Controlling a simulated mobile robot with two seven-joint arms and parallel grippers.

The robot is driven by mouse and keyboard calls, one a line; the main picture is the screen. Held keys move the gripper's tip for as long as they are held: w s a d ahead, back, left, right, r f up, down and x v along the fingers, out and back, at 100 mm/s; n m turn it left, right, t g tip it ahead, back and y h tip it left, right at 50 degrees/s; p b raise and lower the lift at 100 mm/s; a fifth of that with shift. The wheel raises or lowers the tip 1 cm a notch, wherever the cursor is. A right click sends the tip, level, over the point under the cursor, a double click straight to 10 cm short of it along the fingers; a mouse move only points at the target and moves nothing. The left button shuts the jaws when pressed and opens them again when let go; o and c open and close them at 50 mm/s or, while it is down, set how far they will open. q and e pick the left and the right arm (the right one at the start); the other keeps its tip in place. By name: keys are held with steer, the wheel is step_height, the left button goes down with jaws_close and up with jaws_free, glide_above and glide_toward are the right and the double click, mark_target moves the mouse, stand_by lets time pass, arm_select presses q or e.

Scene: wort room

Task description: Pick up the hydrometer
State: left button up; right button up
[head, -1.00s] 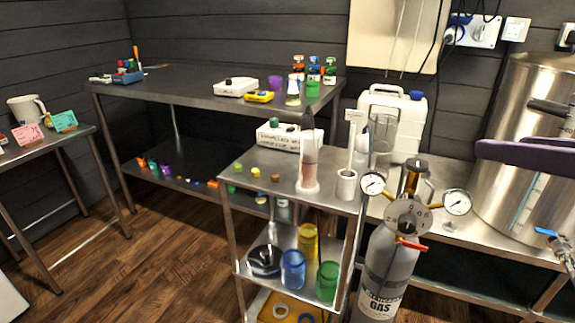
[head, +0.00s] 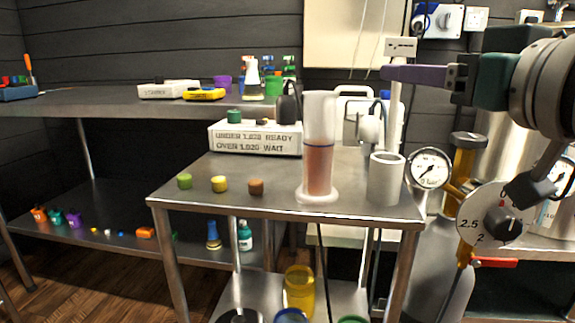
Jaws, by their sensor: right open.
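The hydrometer appears to be the pale upright stem (head: 396,112) with a flat marked tag (head: 400,47) on top. Its lower end is hidden in a white cup-like holder (head: 386,182) at the right of the small steel table. My right gripper (head: 391,73) comes in from the right, with its purple finger level across the stem just below the tag. It is open; the second finger is not clearly seen, and I cannot tell whether the finger touches the stem. My left gripper is out of view.
A clear cylinder of reddish liquid (head: 319,165) stands left of the holder. A lettered white box (head: 255,138) and several small caps (head: 219,184) are on the steel table (head: 240,208). A gas regulator gauge (head: 429,168) is close on the right.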

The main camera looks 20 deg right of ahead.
steer(key=w+b, duration=0.1)
steer(key=w, duration=0.5)
steer(key=shift+f+b, duration=0.3)
steer(key=shift+c, duration=0.4)
jaws_close()
